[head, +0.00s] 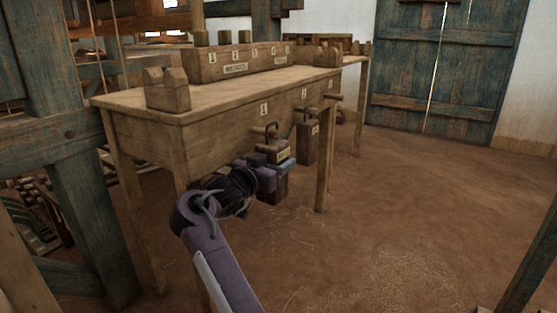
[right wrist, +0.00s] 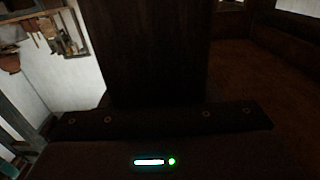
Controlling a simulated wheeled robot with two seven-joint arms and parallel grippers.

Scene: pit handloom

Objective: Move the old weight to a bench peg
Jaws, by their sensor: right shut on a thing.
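My right gripper (head: 270,176) is shut on a dark wooden block weight (head: 272,188) at the front face of the bench (head: 215,100). The weight has a metal loop on top and a pale label, and its loop is close to a bench peg (head: 258,130); I cannot tell whether it hangs on it. In the right wrist view the dark weight (right wrist: 158,50) fills the middle. A second similar weight (head: 307,140) is at the bench front just to the right, near another peg (head: 334,97). My left gripper is not in view.
On the bench top stand a wooden box with numbered labels (head: 236,62) and a notched wooden block (head: 167,90). Bench legs (head: 322,185) stand close by. Blue-grey loom posts (head: 62,120) rise at the left. The earth floor (head: 400,200) to the right is open, up to a blue door (head: 445,70).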

